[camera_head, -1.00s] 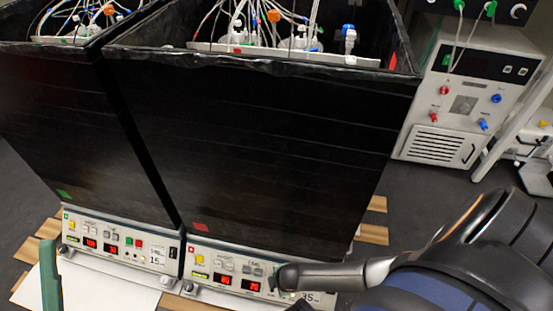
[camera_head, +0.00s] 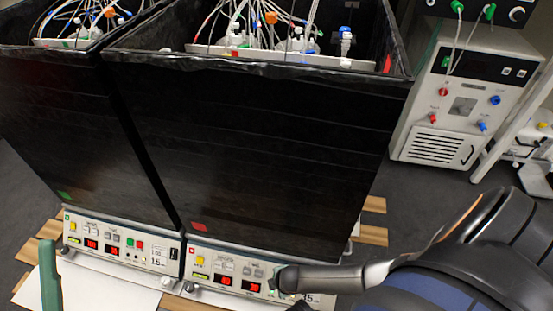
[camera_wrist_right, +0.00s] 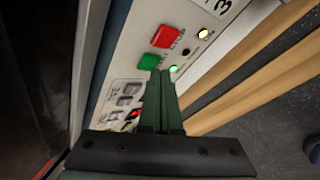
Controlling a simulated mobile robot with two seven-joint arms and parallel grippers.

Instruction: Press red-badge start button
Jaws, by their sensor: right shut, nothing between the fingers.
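The red badge (camera_head: 200,226) is on the lower left of the right black box (camera_head: 250,150), above that unit's control panel (camera_head: 212,265). The right wrist view shows a green button (camera_wrist_right: 149,62) beside a red button (camera_wrist_right: 165,36) on a panel. My right gripper (camera_wrist_right: 161,78) is shut and empty, its fingertips at the green button's lower edge; I cannot tell if they touch it. In the head view my right gripper (camera_head: 281,279) covers the panel's right part, hiding its buttons. A green finger of my left gripper (camera_head: 49,272) shows at the lower left, away from the panels.
The left box has a green badge (camera_head: 64,196) and its own panel (camera_head: 118,245) with red and green buttons. A lit green lamp (camera_wrist_right: 173,68) is right of the green button. A white device (camera_head: 440,145) stands at the back right.

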